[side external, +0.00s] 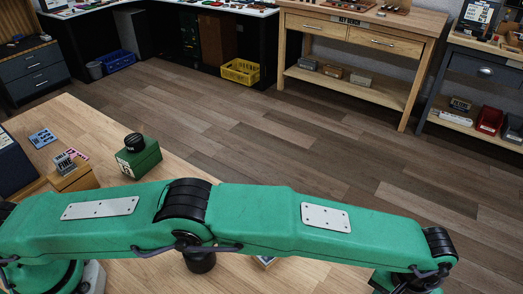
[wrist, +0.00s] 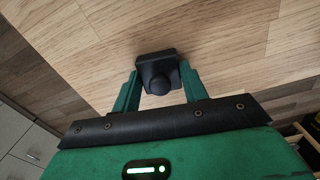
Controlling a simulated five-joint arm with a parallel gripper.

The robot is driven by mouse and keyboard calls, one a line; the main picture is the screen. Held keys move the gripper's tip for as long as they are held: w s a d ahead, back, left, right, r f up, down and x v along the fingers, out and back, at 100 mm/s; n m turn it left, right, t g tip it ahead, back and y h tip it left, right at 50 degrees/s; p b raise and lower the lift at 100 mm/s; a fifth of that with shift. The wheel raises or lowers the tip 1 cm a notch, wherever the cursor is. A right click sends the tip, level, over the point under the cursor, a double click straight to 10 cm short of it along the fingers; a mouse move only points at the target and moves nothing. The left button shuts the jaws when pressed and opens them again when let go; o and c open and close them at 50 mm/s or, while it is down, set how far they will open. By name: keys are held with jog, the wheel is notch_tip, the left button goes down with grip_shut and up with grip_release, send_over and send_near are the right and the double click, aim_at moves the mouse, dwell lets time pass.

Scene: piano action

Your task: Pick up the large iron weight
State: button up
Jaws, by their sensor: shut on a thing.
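The large iron weight (wrist: 157,66) is a dark block with a round knob, seen in the wrist view. My gripper (wrist: 158,80) has its two green fingers on either side of the weight, shut on it. Wood-grain surface shows behind the weight; I cannot tell whether the weight touches it or hangs above it. In the side external view my green arm stretches across the bottom of the picture, and the weight and fingertips are out of sight there.
A green box (side external: 140,162) with a black knob-like top stands on the wooden table (side external: 100,115). Small labelled blocks (side external: 66,164) sit left of it. Beyond the table is open plank floor, with a workbench (side external: 365,28) and a yellow crate (side external: 240,71) farther back.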

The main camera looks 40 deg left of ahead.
jog(key=shift+r, duration=0.2)
notch_tip(320, 180, up, 10)
jog(key=shift+f, duration=0.15)
dwell(0.4)
dwell(0.5)
